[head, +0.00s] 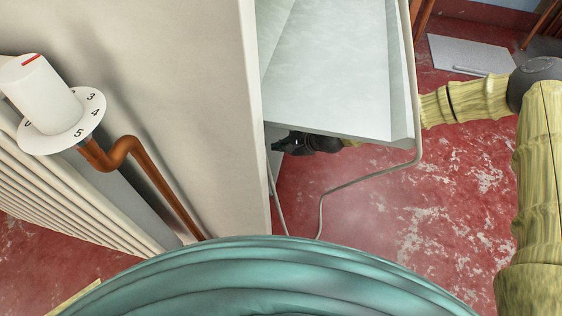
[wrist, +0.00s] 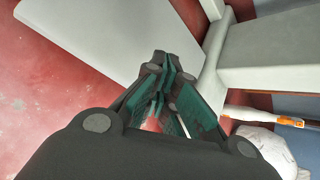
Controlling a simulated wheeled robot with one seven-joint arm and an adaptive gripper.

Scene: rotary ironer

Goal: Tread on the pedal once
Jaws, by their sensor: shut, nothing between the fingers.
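No part in view can be surely named as the pedal. In the wrist view a flat pale plate (wrist: 110,38) lies over the red floor, beyond and left of my fingertips; it may be the pedal, but I cannot tell. My gripper (wrist: 163,62) is shut and empty, with green finger pads. In the head view my gripper (head: 292,142) is low under the pale shelf of the ironer (head: 335,85), partly hidden by it. A small pale patch (head: 275,163) shows beside my gripper there. I cannot tell whether my fingers touch anything.
A cream cabinet side (head: 190,90) stands left of my gripper. A radiator knob (head: 45,95) and copper pipe (head: 130,150) are at left. Teal fabric (head: 270,275) fills the bottom. A grey panel (head: 470,55) lies at the back right. Worn red floor (head: 400,215) is open at right.

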